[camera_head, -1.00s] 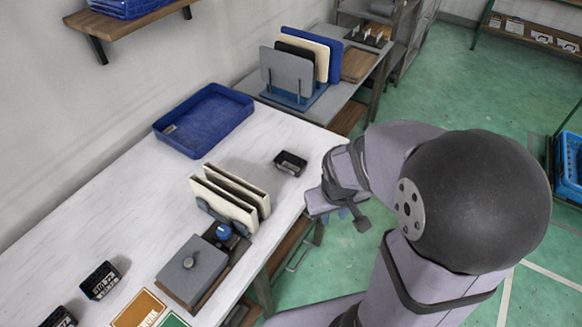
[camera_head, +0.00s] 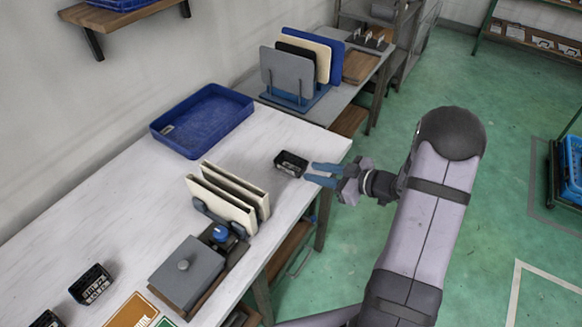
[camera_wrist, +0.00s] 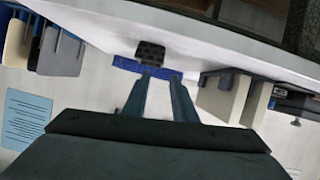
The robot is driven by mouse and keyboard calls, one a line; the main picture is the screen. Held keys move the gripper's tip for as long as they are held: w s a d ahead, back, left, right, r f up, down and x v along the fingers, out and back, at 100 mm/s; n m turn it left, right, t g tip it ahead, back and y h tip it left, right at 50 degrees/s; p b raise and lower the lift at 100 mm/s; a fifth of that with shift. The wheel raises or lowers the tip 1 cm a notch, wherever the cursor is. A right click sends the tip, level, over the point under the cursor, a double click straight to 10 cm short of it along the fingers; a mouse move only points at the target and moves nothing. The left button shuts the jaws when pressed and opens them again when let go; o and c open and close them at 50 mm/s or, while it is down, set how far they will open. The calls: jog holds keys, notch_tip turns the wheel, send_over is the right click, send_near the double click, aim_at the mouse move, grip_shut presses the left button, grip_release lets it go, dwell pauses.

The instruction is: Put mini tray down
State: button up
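A small black mini tray (camera_head: 291,163) stands on the white table near its right edge. It also shows in the wrist view (camera_wrist: 150,52), straight ahead of the fingers. My gripper (camera_head: 310,174) is at the table's right edge, its two blue fingers pointing left toward the mini tray. The fingertips are just right of the mini tray; I cannot tell whether they touch it. In the wrist view my gripper (camera_wrist: 159,74) has a gap between its fingers and nothing held in it.
A large blue tray (camera_head: 244,106) lies behind the mini tray. White panels in a rack (camera_head: 228,205) stand to its front left, beside a grey lidded block (camera_head: 186,272). Another black tray (camera_head: 91,284) is at the lower left. Bare table surrounds the mini tray.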

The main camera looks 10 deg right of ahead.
aim_at(285, 167)
jog(key=shift+a, duration=0.1)
jog(key=shift+w+a+f, duration=0.1)
jog(key=shift+a, duration=0.1)
jog(key=shift+p+x, duration=0.6)
jog(key=shift+x, duration=2.5)
jog(key=shift+p+x, duration=0.85)
jog(key=shift+x, duration=1.75)
grip_shut()
